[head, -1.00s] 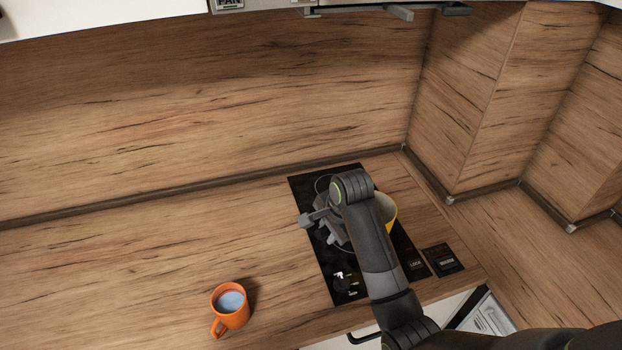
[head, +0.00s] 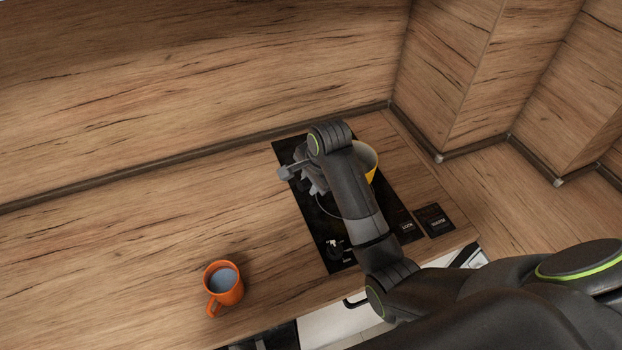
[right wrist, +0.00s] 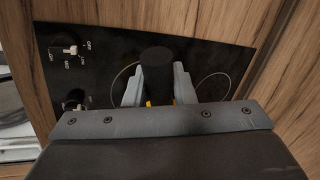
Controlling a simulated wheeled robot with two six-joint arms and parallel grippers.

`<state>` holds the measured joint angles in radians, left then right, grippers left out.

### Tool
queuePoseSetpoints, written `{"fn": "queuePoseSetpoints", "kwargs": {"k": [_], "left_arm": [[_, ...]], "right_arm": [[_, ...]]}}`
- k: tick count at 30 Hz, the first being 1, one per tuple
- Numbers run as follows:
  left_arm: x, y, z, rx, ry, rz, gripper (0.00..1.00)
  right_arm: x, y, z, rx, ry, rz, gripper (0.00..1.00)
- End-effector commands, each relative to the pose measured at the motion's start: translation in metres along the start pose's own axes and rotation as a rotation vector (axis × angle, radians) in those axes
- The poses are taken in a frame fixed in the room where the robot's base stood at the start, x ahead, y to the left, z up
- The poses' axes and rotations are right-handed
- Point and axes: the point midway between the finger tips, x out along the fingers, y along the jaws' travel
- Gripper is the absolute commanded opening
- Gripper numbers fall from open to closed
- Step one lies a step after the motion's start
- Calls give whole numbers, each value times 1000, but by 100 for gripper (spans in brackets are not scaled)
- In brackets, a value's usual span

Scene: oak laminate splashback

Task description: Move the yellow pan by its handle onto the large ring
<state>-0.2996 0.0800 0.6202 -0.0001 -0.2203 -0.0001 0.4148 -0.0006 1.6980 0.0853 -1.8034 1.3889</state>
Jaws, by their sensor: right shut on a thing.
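The yellow pan (head: 369,163) shows in the head view at the back right of the black hob, partly hidden behind my right arm. Its pale inside and part of its yellow side are visible. My right gripper (head: 305,178) is over the hob. In the right wrist view my right gripper (right wrist: 158,84) is shut on the pan's dark handle (right wrist: 156,70), with a finger on each side. Only slivers of yellow show below the fingers. A thin ring (head: 322,208) is marked on the hob, partly covered by my arm. I cannot tell whether the pan touches the hob.
An orange mug (head: 224,291) with bluish contents stands on the counter left of the hob (head: 314,226). Hob knobs (right wrist: 66,50) show in the right wrist view. A dark control panel (head: 434,220) lies right of the hob.

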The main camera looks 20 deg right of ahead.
Motion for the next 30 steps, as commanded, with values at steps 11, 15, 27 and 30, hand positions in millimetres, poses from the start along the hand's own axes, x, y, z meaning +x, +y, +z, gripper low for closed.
{"fn": "queuePoseSetpoints", "kwargs": {"k": [11, 15, 27, 30], "left_arm": [[7, 1, 1, 0, 0, 0, 44], [9, 1, 1, 0, 0, 0, 44], [18, 2, 2, 0, 1, 0, 44], [19, 2, 2, 0, 1, 0, 44]], "right_arm": [[25, 8, 0, -1, 1, -2, 0], [34, 10, 0, -2, 1, -1, 0], [58, 18, 0, -1, 1, -1, 0], [61, 19, 0, -1, 1, -1, 0]]}}
